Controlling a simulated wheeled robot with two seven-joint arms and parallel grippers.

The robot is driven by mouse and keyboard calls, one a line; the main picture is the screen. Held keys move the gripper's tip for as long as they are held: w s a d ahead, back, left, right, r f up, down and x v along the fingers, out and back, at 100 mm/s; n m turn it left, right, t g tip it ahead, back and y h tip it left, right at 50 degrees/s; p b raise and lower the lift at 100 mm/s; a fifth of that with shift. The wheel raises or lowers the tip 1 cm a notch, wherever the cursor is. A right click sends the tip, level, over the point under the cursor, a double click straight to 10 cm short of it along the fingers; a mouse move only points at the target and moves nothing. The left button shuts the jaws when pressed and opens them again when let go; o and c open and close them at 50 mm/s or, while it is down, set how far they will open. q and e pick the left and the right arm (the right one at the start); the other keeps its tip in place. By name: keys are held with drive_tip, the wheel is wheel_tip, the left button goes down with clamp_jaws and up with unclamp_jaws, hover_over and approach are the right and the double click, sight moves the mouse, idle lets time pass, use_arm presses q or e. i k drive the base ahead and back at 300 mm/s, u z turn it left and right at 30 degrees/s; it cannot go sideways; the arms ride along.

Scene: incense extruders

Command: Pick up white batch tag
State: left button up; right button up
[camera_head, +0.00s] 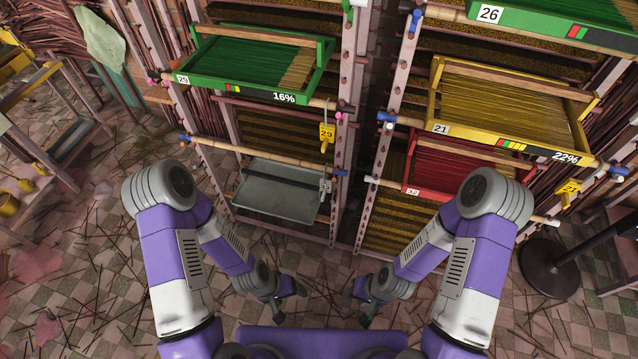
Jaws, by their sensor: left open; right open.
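Small white number plates sit on the tray fronts: plate 26 (489,14) on the upper right green tray, plate 25 (183,79) on the left green tray and plate 21 (441,129) on the yellow tray. Another white plate (412,191), hard to read, is on the red tray. I cannot tell which, if any, is the white batch tag. Yellow tags hang from the poles: 29 (327,136) in the middle and another (569,190) at right. My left gripper (290,303) and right gripper (357,307) are open, empty and low in front of the racks, apart from every tag.
The left green tray (245,84) and yellow tray (510,143) rest on rack poles, with a grey tray (275,190) below. A dark round stand base (551,268) is at right. A wooden table (45,160) is at left. Thin sticks litter the checkered floor.

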sight(325, 183)
drive_tip(key=u, duration=0.1)
drive_tip(key=k, duration=1)
drive_tip(key=z, duration=1.2)
drive_tip(key=i, duration=0.8)
drive_tip(key=u, duration=0.6)
drive_tip(key=i, duration=0.65)
drive_tip(key=u, duration=0.7)
